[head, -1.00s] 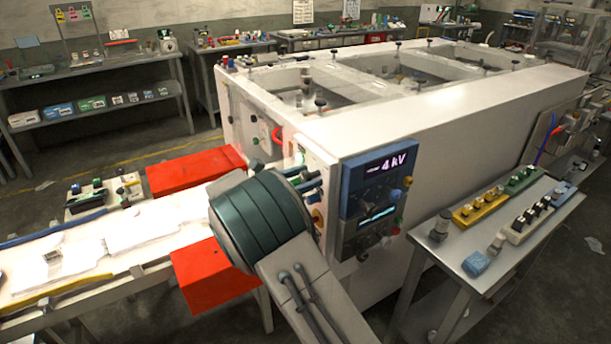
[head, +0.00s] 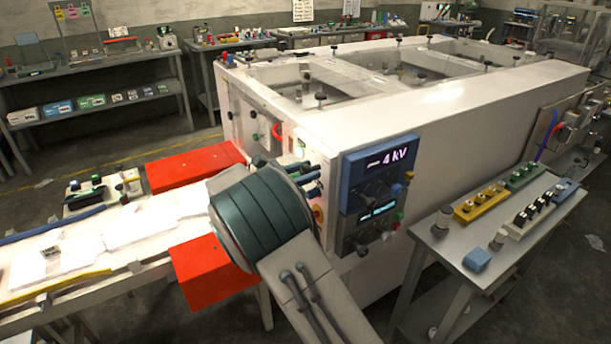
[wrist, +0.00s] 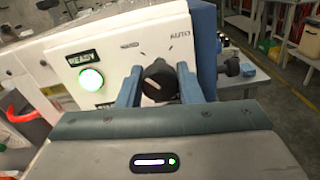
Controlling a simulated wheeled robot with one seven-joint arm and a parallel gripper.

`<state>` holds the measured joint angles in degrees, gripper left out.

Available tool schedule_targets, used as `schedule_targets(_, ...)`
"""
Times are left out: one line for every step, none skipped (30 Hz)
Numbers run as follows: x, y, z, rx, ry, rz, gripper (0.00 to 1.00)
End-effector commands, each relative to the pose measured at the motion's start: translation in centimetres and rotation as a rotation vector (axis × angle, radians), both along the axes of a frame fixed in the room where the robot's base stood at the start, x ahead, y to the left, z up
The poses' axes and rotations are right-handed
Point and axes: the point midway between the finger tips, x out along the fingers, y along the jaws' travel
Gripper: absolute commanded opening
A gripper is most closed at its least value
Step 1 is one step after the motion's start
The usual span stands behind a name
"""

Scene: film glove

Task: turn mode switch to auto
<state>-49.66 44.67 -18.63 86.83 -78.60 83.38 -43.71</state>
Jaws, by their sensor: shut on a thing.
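The mode switch (wrist: 160,82) is a round black knob with a pale pointer mark, on the white panel (wrist: 108,42) in the wrist view. The word AUTO is printed on the panel above and right of the knob, with another, blurred label to its left. My gripper (wrist: 159,84) has its two blue fingers on either side of the knob, shut on it. The pale mark seems to slant toward the upper left, not toward AUTO. In the head view my teal and grey arm covers the switch and the fingers.
A lit green button (wrist: 91,79) under a READY label sits left of the switch. A blue 4 kV display unit (head: 380,178) is mounted right of my arm. A metal table (head: 458,256) with several small devices stands at the right.

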Motion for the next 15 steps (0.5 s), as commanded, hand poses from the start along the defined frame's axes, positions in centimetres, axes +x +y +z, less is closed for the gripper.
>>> schedule_targets(0.02, 0.05, -0.37, 0.021, -0.032, 0.002, 0.1)
schedule_targets(0.03, 0.04, -0.38, 0.034, -0.051, 0.002, 0.1)
schedule_targets(0.02, 0.04, -0.41, 0.052, -0.078, 0.002, 0.1)
schedule_targets(0.03, 0.04, -0.44, 0.067, -0.1, 0.002, 0.1)
schedule_targets(0.03, 0.04, -0.48, 0.082, -0.122, 0.002, 0.1)
schedule_targets(0.02, 0.06, -0.52, 0.104, -0.152, 0.002, 0.1)
schedule_targets(0.01, 0.07, -0.53, 0.12, -0.176, 0.002, 0.1)
schedule_targets(0.01, 0.08, -0.53, 0.136, -0.2, 0.002, 0.1)
schedule_targets(0.0, 0.08, -0.52, 0.157, -0.232, 0.003, 0.1)
schedule_targets(0.01, 0.08, -0.53, 0.173, -0.255, 0.003, 0.1)
schedule_targets(0.01, 0.08, -0.54, 0.189, -0.279, 0.003, 0.1)
schedule_targets(0.02, 0.08, -0.55, 0.211, -0.311, 0.003, 0.1)
schedule_targets(0.01, 0.08, -0.54, 0.226, -0.335, 0.003, 0.1)
schedule_targets(0.02, 0.09, -0.53, 0.243, -0.359, 0.003, 0.1)
schedule_targets(0.02, 0.09, -0.52, 0.264, -0.39, 0.003, 0.1)
